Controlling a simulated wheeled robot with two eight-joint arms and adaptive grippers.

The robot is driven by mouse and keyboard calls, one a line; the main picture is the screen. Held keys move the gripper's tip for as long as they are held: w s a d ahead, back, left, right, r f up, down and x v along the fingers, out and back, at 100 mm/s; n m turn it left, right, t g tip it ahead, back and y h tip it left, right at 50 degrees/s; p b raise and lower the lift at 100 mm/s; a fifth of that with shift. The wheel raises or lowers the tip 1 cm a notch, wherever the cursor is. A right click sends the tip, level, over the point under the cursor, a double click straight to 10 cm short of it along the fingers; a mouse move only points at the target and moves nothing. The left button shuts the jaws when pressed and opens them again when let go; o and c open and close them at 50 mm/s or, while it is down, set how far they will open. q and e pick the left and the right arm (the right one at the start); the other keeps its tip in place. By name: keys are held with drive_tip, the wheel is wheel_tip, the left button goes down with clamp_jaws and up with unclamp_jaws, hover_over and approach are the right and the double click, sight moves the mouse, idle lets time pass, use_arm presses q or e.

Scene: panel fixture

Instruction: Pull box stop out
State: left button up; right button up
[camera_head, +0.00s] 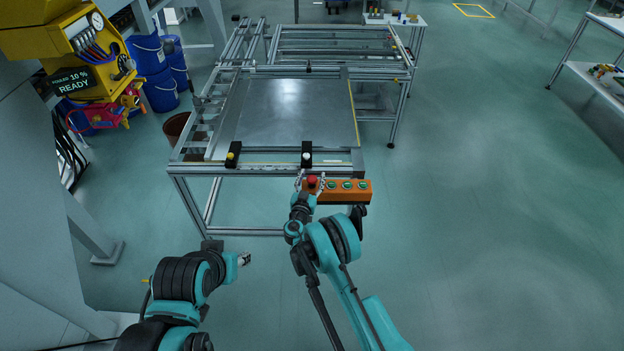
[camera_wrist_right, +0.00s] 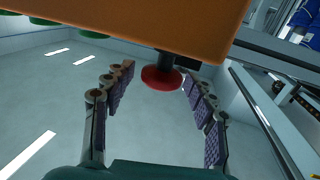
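The box stop is a red mushroom button (camera_head: 312,181) on a dark stem at the left end of an orange control box (camera_head: 351,197). The box is fixed at the table's front edge. In the right wrist view the red button (camera_wrist_right: 161,79) hangs from the orange box (camera_wrist_right: 175,28). My right gripper (camera_wrist_right: 158,77) is open, with one padded finger on each side of the button and a visible gap to each. In the head view the right gripper (camera_head: 311,184) largely surrounds the button. My left gripper (camera_head: 244,259) is low at left, away from the box; its fingers are too small to read.
Green buttons (camera_head: 347,185) sit on the box to the right of the red one. The metal panel table (camera_head: 290,112) stands behind, with black clamps (camera_head: 307,157) on its front rail. A yellow machine (camera_head: 66,42) and blue drums (camera_head: 158,85) are at left. The floor at right is clear.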

drive_tip(key=shift+s+f, duration=0.1)
drive_tip(key=v, duration=0.7)
drive_tip(key=shift+s, duration=0.1)
idle(0.4)
drive_tip(key=d+r+g+h, duration=0.1)
drive_tip(key=d+r+g, duration=0.3)
drive_tip(key=d+r, duration=0.8)
drive_tip(key=s+d+r+g, duration=0.3)
drive_tip(key=s+d+r, duration=0.2)
drive_tip(key=s+r, duration=0.4)
drive_tip(key=s+d+r+n+g+y, duration=0.1)
drive_tip(key=s+d+r, duration=0.1)
drive_tip(key=s, duration=0.4)
drive_tip(key=s+d+r+g+y, duration=0.1)
drive_tip(key=s+d+r, duration=0.1)
drive_tip(key=s, duration=0.5)
drive_tip(key=s+a+f+n+g+y, duration=0.1)
drive_tip(key=s+f+y, duration=0.1)
drive_tip(key=s, duration=1.3)
drive_tip(key=shift+s+f+n+g+y, duration=0.2)
drive_tip(key=shift+n+g+y, duration=0.1)
drive_tip(key=shift+y, duration=0.2)
